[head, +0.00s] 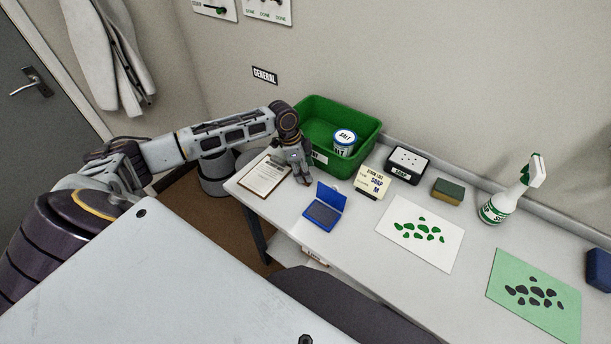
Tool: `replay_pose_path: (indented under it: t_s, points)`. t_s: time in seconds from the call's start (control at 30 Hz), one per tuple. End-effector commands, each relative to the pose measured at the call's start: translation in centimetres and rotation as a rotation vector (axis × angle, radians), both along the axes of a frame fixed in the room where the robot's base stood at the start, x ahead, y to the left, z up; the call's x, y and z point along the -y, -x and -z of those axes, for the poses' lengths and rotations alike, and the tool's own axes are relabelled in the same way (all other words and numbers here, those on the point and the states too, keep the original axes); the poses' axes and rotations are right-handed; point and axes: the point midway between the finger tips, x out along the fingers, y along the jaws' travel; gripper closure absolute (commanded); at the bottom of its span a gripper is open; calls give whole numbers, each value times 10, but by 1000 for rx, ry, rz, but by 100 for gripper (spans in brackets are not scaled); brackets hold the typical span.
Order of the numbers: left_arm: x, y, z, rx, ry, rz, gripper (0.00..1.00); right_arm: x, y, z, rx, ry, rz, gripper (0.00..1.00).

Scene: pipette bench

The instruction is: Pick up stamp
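I cannot pick out a stamp for certain in the head view. An open blue ink pad (322,212) with a raised lid lies near the table's front edge. My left gripper (302,181) points down over the table, between the clipboard (262,178) and the ink pad, in front of the green bin. Its fingers are small and dark here, so I cannot tell whether they are open or hold anything. It may hide something behind it. My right gripper is not in view.
A green bin (318,108) holds a salt tub (344,141). A cream lettered block (373,181), a black-and-white box (407,160), a sponge (448,191) and a spray bottle (496,208) stand behind two printed sheets (407,240) (510,300). A dark blue object (598,269) sits far right.

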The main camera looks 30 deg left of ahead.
Motion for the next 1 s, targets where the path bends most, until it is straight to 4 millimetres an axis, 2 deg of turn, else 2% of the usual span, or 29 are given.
replay_pose_path:
  t_s: [0.13,0.17,0.53,0.83,1.0]
  points:
    - [0,0,0,0,0,0,46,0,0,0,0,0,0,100]
    - [0,0,0,0,0,0,48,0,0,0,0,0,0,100]
    - [0,0,0,0,0,0,95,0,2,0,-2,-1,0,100]
    - [0,0,-2,1,0,0,95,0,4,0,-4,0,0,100]
    - [-1,-1,-11,2,0,-1,95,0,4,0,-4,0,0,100]
